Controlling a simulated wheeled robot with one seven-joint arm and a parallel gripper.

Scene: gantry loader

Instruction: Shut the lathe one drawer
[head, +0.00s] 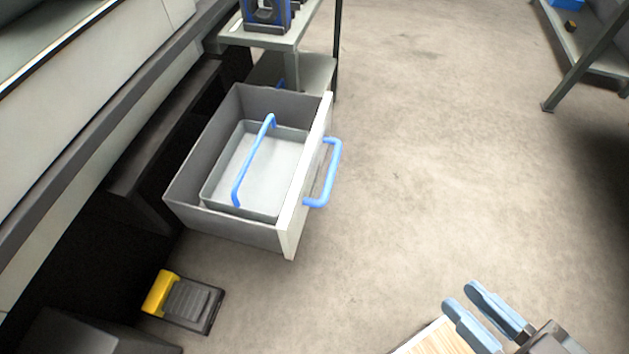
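The drawer (222,226) is pulled well out from the dark base of the machine at the left. It is a grey box with a pale front panel (307,178) and a blue bar handle (333,172) facing right. A grey tray with a blue carry handle (250,163) sits inside it. My gripper (474,308) is at the bottom right, apart from the drawer and well to the right of its handle. Its two blue-grey fingers stand apart with nothing seen between them.
A black pedal with a yellow part (185,301) lies on the floor below the drawer. A grey shelf stand (305,66) is just behind the drawer. Another shelf unit (575,50) stands at the upper right. The floor (430,170) right of the drawer is clear.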

